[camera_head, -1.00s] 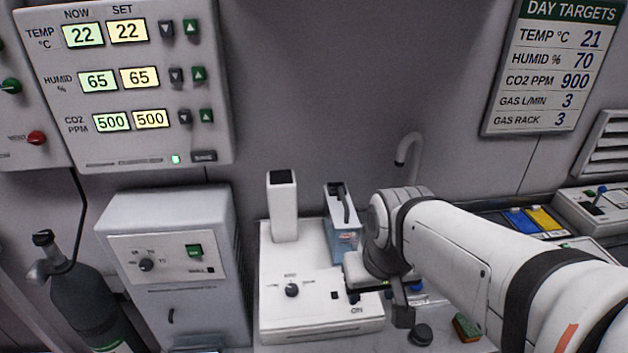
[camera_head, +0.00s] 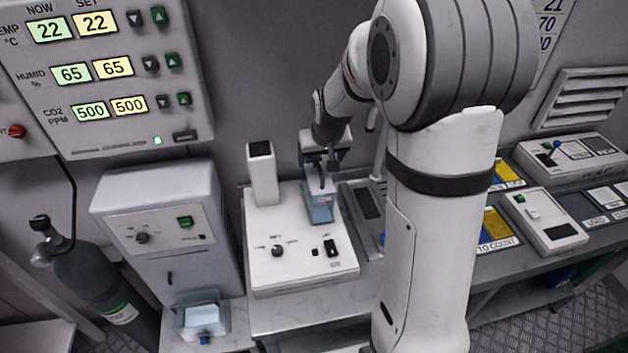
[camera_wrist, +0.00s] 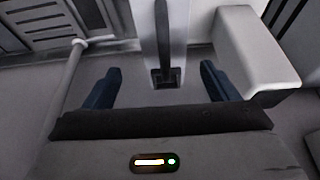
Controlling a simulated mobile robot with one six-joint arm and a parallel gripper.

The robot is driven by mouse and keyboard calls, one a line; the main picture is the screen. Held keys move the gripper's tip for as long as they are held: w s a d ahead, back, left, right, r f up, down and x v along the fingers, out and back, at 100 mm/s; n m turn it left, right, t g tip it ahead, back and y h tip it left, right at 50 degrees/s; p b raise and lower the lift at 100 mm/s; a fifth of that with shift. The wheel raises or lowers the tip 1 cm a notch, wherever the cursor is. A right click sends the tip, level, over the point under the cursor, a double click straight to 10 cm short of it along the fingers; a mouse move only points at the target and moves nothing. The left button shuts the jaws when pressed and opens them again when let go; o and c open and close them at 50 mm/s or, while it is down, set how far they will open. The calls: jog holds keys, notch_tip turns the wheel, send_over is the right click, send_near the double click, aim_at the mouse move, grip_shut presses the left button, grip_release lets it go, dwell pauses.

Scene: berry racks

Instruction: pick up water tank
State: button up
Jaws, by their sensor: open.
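The water tank (camera_head: 320,209) is a small translucent blue box with a dark handle, upright on the right of a white machine (camera_head: 300,262) in the head view. My gripper (camera_head: 323,168) is just above it, pointing down, with the tank's top partly hidden by it. In the wrist view the dark handle (camera_wrist: 164,45) runs between the two blue fingers of my gripper (camera_wrist: 161,72). The fingers are apart, with a gap on each side of the handle. Whether they reach down beside it is hard to tell.
A white square post (camera_head: 263,180) rises from the machine left of the tank. A clear container with a blue part (camera_head: 203,318) stands low in front. My arm hides part of the bench.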

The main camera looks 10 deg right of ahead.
aim_at(317, 172)
jog(key=shift+s+a+p+x, duration=0.15)
jog(key=shift+p+x, duration=0.3)
jog(key=shift+x, duration=1)
jog(key=shift+s+a+p+x, duration=0.15)
jog(key=shift+p+x, duration=0.25)
jog(key=shift+x, duration=1.05)
jog(key=shift+f, duration=0.15)
jog(key=shift+c, duration=0.3)
jog(key=c, duration=1.5)
jog(key=shift+o, duration=0.2)
